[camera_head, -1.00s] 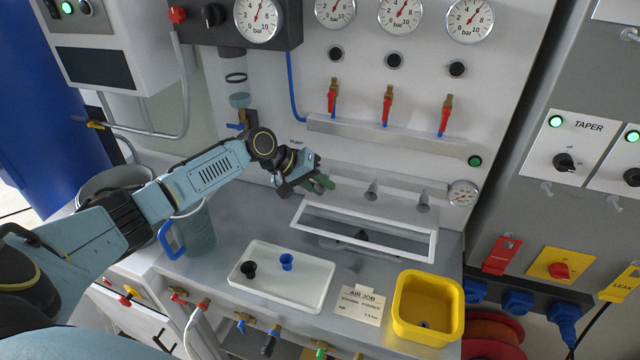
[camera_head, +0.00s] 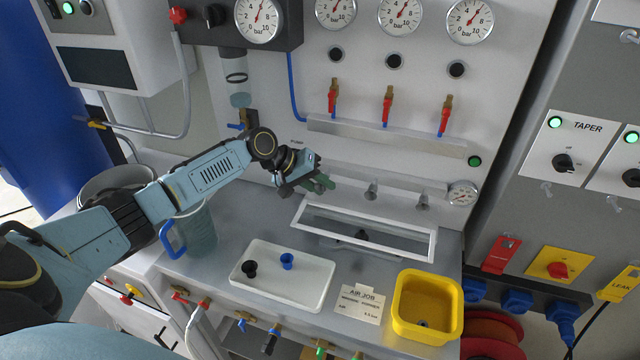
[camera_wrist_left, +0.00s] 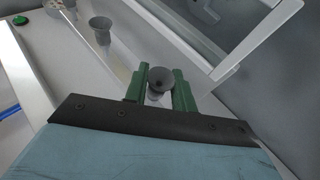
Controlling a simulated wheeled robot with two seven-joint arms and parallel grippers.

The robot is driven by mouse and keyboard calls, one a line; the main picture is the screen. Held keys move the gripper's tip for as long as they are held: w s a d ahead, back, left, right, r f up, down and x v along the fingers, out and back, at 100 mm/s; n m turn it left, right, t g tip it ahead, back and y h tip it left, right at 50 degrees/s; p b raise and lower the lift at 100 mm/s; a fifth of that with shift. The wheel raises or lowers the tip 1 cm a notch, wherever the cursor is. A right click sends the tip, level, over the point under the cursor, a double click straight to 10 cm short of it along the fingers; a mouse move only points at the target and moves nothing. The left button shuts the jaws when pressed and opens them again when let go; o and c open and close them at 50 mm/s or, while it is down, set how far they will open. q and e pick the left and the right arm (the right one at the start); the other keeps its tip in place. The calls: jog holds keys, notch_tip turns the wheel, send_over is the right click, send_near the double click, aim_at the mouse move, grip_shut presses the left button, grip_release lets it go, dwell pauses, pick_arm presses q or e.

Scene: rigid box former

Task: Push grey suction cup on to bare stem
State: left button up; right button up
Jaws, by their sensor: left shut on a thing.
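My left gripper (camera_head: 324,184) has green fingers and is at the left end of a row on the pale ledge behind the framed window. In the left wrist view, the fingers are shut on a grey suction cup (camera_wrist_left: 160,80), its round mouth facing the camera. The head view hides this cup behind the fingers. I cannot tell whether a stem is inside it. Two more grey cups, a middle one (camera_head: 371,190) and a right one (camera_head: 422,202), stand on the ledge to the right; the middle one also shows in the wrist view (camera_wrist_left: 100,28). My right gripper is not in view.
A white tray (camera_head: 305,298) on the grey bench holds a black cup (camera_head: 249,268) and a blue cup (camera_head: 287,261). A yellow bin (camera_head: 403,325) stands at the right, a blue-handled jug (camera_head: 200,235) at the left. The white-framed window (camera_head: 330,228) lies below my gripper.

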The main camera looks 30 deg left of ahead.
pick_arm(q)
jog(key=shift+p, duration=0.3)
dwell(0.5)
jog(key=shift+w+b, duration=0.35)
jog(key=shift+w, duration=0.05)
dwell(0.4)
jog(key=o, duration=1.1)
jog(key=shift+c, duration=0.2)
jog(key=shift+a, duration=0.15)
jog(key=v, duration=1.3)
jog(key=shift+s+r, duration=0.1)
